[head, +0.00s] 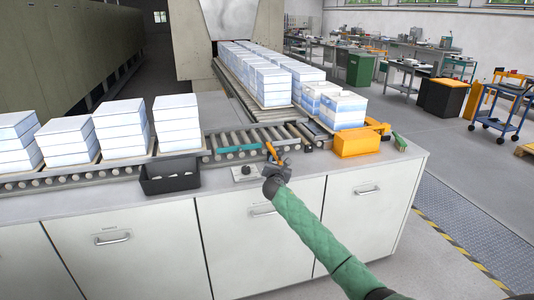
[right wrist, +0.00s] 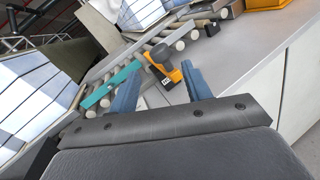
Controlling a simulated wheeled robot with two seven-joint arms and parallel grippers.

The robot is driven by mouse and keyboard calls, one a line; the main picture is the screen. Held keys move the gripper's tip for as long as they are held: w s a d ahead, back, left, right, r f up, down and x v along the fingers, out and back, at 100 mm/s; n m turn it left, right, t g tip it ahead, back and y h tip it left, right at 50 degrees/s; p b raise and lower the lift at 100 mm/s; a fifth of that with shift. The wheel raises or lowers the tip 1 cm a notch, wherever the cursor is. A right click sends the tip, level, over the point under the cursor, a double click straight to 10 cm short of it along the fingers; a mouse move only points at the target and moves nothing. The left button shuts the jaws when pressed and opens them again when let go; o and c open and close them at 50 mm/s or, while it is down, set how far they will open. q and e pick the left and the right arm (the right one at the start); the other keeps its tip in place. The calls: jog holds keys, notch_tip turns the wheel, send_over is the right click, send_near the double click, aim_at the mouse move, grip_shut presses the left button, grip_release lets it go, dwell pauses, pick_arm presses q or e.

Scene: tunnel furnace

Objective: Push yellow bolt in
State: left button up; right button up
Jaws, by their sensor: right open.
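The yellow bolt (right wrist: 163,62) looks orange-yellow with a black knob, and in the right wrist view it stands at the roller conveyor's edge. In the head view its orange part (head: 270,148) shows just beyond my right gripper (head: 276,167), which partly hides its lower end. In the right wrist view my right gripper (right wrist: 162,84) is open. Its two blue fingers appear on either side of the bolt; I cannot tell whether they touch it. My left gripper is not in view.
A teal bar (head: 238,148) lies across the rollers left of the bolt. A black bin (head: 168,182) and a small control box (head: 243,174) sit on the counter's front. An orange box (head: 356,142) stands right. Stacks of white-blue blocks (head: 120,124) line the conveyor.

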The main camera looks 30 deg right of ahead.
aim_at(280, 155)
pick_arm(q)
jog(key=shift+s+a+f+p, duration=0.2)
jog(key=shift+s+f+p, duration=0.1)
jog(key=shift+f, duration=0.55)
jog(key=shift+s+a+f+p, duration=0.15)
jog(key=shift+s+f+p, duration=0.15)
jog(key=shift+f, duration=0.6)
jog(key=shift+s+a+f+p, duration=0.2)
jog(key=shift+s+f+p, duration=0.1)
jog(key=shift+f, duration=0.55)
pick_arm(e)
jog(key=shift+w+d+r+n, duration=0.15)
jog(key=shift+w+d+n, duration=0.75)
jog(key=shift+w+d, duration=0.45)
jog(key=shift+w+d+r+n, duration=0.1)
jog(key=shift+w+d+n, duration=0.85)
jog(key=shift+w, duration=0.6)
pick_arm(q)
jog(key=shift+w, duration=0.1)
pick_arm(e)
grip_shut()
